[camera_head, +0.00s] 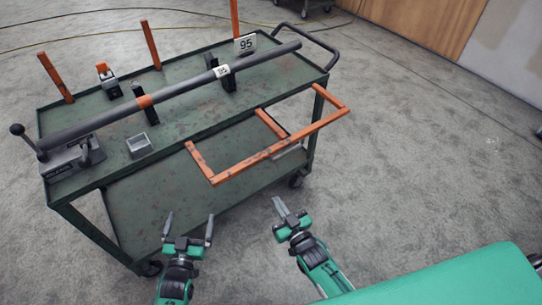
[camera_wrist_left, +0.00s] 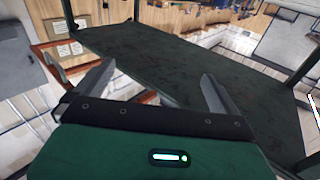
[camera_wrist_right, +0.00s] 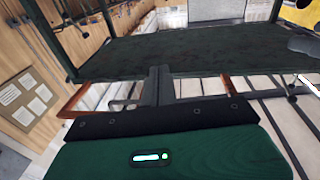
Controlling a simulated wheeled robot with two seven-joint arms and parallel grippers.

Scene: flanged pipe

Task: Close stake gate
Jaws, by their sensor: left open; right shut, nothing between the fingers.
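The stake gate (camera_head: 250,163) is an orange bar frame at the near long side of a green cart (camera_head: 190,165). It is swung outward, its long bar jutting away from the top tray's edge. Parts of the orange frame also show in the right wrist view (camera_wrist_right: 229,84). My left gripper (camera_head: 188,226) is open and empty, in front of the cart and apart from the gate. My right gripper (camera_head: 281,209) is shut with nothing between its fingers, on the near side of the gate's long bar and apart from it.
A long grey pipe (camera_head: 185,89) lies on supports along the cart top, with a lever clamp (camera_head: 75,155) at its left end. Orange stakes (camera_head: 151,45) stand along the far edge. A small grey box (camera_head: 139,145) sits on top. Carpet floor around the cart is clear.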

